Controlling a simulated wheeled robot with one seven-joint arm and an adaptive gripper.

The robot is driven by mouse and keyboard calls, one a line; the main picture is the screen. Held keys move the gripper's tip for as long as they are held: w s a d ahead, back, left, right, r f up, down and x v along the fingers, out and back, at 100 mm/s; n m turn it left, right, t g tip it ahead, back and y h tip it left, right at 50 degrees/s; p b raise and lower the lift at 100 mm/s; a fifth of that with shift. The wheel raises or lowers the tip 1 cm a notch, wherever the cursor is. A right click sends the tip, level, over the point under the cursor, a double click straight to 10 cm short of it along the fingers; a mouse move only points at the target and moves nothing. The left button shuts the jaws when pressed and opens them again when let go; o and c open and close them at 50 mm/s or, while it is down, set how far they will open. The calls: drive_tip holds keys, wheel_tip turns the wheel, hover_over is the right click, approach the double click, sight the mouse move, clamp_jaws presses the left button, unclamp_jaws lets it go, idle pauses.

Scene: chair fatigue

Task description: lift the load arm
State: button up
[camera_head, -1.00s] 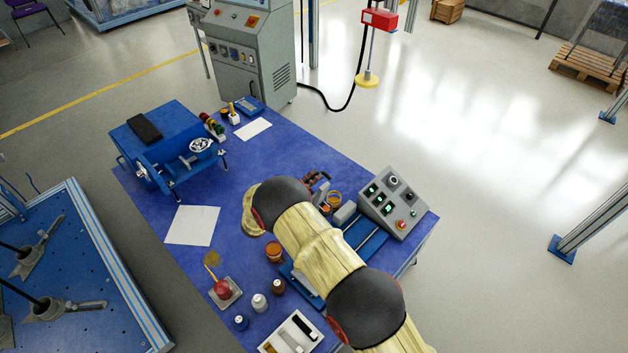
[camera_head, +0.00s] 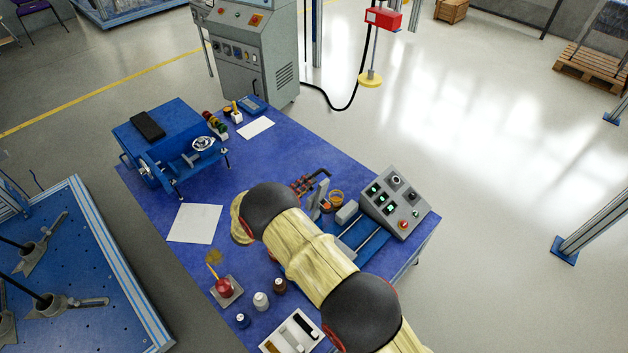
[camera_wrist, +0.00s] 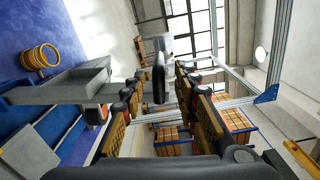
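The load arm appears to be the grey bar (camera_wrist: 70,86) at the left of the wrist view. In the head view, a grey upright piece (camera_head: 321,190) on the blue bench device, beside the orange jar, looks like part of it. In the wrist view my gripper (camera_wrist: 158,85) has its two fingers apart. A dark rounded piece (camera_wrist: 159,72) shows in the gap between them; I cannot tell whether it is touched or lies beyond. My yellow-sleeved arm covers part of the device in the head view, and I cannot clearly make out my gripper there.
The blue bench (camera_head: 262,160) holds a control box (camera_head: 394,203), an orange jar (camera_head: 336,198), small bottles (camera_head: 261,301), a white tray (camera_head: 291,336), a paper sheet (camera_head: 194,223) and a blue machine (camera_head: 172,135). Open floor lies to the right.

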drive_tip(key=v, duration=0.7)
drive_tip(key=shift+s+a, duration=0.1)
